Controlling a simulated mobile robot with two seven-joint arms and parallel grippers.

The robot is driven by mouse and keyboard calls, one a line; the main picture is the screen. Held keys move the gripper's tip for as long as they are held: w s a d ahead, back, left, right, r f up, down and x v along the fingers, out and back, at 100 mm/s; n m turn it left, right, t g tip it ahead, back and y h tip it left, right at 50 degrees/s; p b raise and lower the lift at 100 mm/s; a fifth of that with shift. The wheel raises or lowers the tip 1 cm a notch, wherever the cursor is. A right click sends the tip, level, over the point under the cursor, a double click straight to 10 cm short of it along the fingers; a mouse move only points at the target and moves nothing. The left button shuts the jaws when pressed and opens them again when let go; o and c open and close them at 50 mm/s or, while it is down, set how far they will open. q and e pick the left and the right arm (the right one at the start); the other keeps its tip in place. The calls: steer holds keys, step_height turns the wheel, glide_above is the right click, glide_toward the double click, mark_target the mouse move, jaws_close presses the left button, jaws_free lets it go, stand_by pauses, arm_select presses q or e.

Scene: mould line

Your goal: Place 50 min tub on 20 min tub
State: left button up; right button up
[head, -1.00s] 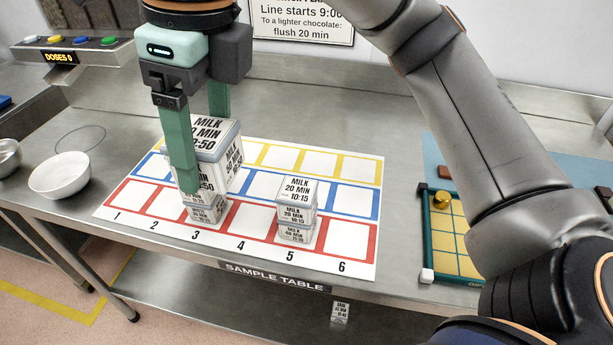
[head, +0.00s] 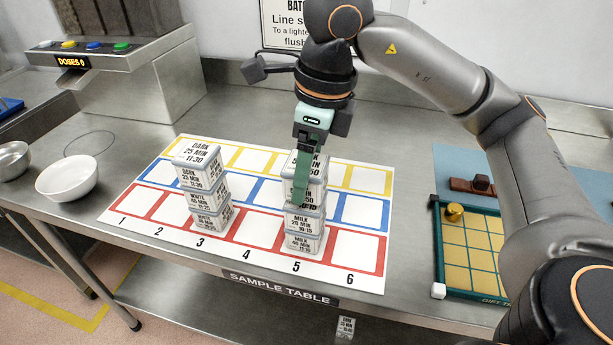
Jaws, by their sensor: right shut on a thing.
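The 50 min tub (head: 319,183), a pale box with dark print, is at the top of the stack over column 5. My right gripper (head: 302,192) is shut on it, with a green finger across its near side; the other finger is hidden. The 20 min tub (head: 304,224), labelled MILK, is directly beneath it. I cannot tell whether the two touch or a small gap is left. Another MILK tub (head: 303,243) is under the 20 min tub, on the mat. My left gripper is not in view.
A stack of tubs with a DARK 25 MIN tub (head: 199,172) on top stands at column 3 of the numbered mat (head: 358,246). White bowl (head: 67,178) is at left, and a gold-celled tray (head: 470,248) at right. Columns 1, 2, 4 and 6 look clear.

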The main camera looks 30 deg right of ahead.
mark_target(318, 165)
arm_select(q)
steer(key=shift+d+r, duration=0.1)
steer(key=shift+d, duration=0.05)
arm_select(e)
steer(key=shift+f, duration=0.65)
steer(key=shift+f, duration=0.15)
steer(key=o, duration=1.4)
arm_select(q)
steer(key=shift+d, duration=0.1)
arm_select(e)
steer(key=shift+o, duration=0.2)
steer(key=shift+r, duration=0.35)
steer(key=r+p, duration=0.1)
steer(key=r, duration=0.2)
steer(key=r+p, duration=0.1)
steer(key=r, duration=0.3)
steer(key=s+d+r+p, duration=0.1)
steer(key=r, duration=0.2)
steer(key=shift+s+r, duration=0.1)
steer(key=shift+r, duration=0.15)
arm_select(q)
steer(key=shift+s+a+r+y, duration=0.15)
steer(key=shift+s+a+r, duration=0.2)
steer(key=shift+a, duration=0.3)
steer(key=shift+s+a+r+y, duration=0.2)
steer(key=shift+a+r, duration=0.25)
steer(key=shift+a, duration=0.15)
arm_select(e)
steer(key=shift+r, duration=0.55)
